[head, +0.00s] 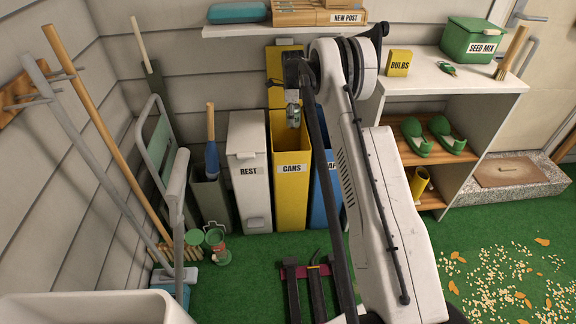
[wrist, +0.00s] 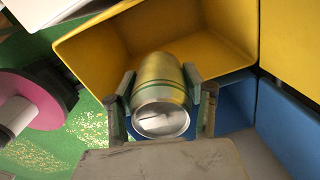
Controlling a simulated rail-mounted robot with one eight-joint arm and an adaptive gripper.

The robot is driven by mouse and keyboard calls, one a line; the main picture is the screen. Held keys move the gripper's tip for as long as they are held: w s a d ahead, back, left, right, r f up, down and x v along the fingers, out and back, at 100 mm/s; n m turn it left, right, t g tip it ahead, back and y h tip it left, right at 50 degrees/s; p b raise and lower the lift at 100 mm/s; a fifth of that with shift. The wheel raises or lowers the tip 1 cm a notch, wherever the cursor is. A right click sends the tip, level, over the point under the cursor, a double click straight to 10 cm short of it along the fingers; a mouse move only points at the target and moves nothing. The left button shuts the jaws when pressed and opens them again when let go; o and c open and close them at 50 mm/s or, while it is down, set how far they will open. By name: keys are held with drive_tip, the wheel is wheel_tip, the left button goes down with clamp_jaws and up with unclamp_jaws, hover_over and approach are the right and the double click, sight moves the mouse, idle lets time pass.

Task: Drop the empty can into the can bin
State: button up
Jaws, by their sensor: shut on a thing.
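The can bin (head: 291,195) is the tall yellow bin labelled CANS, with its yellow lid (head: 284,62) raised and its top open. The empty can (wrist: 161,95), silver with a green and yellow body, is held between the two fingers of my gripper (wrist: 165,103). In the wrist view the yellow bin's open mouth (wrist: 110,48) lies behind and below the can. In the head view the can (head: 293,114) shows small beneath my gripper, over the bin's opening. I cannot tell how far it is above or below the rim.
A shelf (head: 260,29) with a NEW POST box (head: 310,14) hangs above.

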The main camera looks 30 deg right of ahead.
drive_tip(key=shift+f+b, duration=0.9)
drive_tip(key=shift+f, duration=1.8)
drive_tip(key=o, duration=0.9)
drive_tip(key=shift+r, duration=0.1)
wheel_tip(320, 180, up, 7)
drive_tip(key=shift+r, duration=0.2)
drive_tip(key=shift+f, duration=0.1)
